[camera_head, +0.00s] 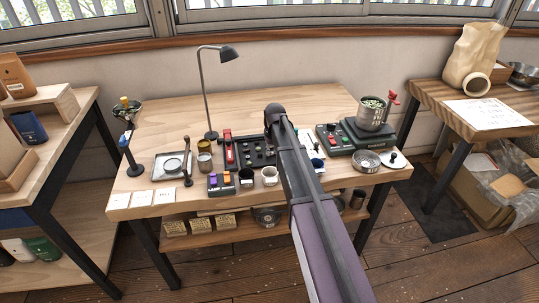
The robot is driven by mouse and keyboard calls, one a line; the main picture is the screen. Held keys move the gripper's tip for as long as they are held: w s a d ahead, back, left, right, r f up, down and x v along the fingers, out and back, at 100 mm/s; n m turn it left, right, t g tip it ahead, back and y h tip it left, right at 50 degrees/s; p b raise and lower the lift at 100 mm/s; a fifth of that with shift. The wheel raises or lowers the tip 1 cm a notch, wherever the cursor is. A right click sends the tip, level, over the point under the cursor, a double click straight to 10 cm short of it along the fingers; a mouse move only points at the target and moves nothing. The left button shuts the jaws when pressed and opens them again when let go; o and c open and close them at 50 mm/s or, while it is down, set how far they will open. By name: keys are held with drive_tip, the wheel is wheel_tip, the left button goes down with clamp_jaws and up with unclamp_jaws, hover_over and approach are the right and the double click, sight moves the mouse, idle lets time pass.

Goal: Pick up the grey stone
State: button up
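I cannot pick out a grey stone for certain in the head view; the small items on the workbench (150,115) are hard to tell apart, and my arm covers part of the bench. A square tray (187,172) with a pale round piece in it lies at the bench's left. My arm reaches from the bottom right over the middle of the bench and ends in a dark joint above the black control panel. My gripper's fingers do not show; the arm's end hides that area.
A desk lamp (207,90) stands at the back. Cups and jars, including a white cup (270,176), line the front. A scale (350,138) with a bean-filled container (372,112) stands right. Side tables flank the bench. The bench's back left is clear.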

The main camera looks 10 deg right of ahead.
sight(272, 153)
drive_tip(key=shift+r, duration=0.15)
idle(0.3)
wheel_tip(272, 153, up, 10)
drive_tip(key=p, duration=1)
drive_tip(key=shift+f, duration=0.2)
idle(0.5)
